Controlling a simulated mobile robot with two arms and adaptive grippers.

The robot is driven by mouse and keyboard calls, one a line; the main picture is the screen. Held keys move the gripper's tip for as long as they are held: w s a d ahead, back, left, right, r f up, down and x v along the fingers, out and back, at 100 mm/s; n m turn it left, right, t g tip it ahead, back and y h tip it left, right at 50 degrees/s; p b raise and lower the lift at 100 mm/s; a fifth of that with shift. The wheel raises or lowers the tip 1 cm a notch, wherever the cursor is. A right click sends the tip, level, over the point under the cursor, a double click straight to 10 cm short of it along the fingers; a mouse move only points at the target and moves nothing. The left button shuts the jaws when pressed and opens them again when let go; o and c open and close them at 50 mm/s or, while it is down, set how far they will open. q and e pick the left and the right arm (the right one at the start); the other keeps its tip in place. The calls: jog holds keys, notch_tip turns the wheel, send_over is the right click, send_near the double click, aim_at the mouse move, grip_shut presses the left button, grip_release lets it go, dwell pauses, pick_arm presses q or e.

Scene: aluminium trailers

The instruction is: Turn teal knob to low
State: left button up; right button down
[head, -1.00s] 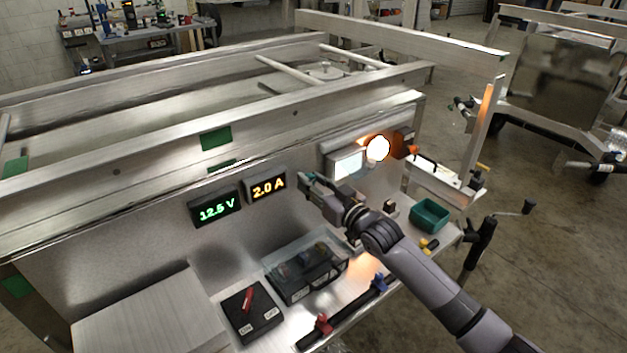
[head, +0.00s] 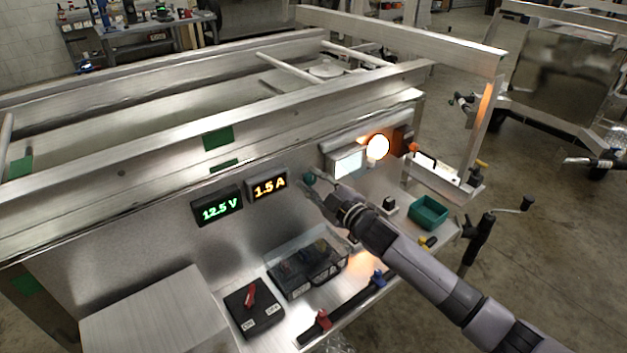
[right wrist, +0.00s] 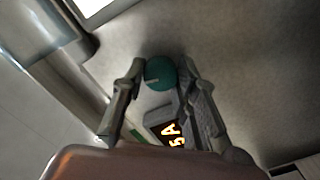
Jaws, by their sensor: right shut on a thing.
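The teal knob (head: 309,178) is on the upright metal panel, just right of the ammeter display (head: 267,186), which reads 1.5 A in orange. In the right wrist view the knob (right wrist: 160,73) sits between my two fingers, with a thin light mark on its face. My right gripper (head: 316,184) is shut on the knob, one finger on each side; the fingers also show in the wrist view (right wrist: 161,82). The knob's scale and its low mark cannot be made out. My left gripper is not in view.
A voltmeter display (head: 216,207) reads 12.5 V in green. The shelf below holds a clear-lidded box (head: 305,270), a black switch box with a red lever (head: 254,306) and a green bin (head: 429,212).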

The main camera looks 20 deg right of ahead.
jog(key=shift+f+n, duration=0.1)
jog(key=shift+n, duration=1)
jog(key=c, duration=1.3)
grip_release()
jog(key=shift+s, duration=0.1)
jog(key=v, duration=1.1)
jog(key=shift+s+d, duration=0.15)
jog(key=shift+s, duration=0.25)
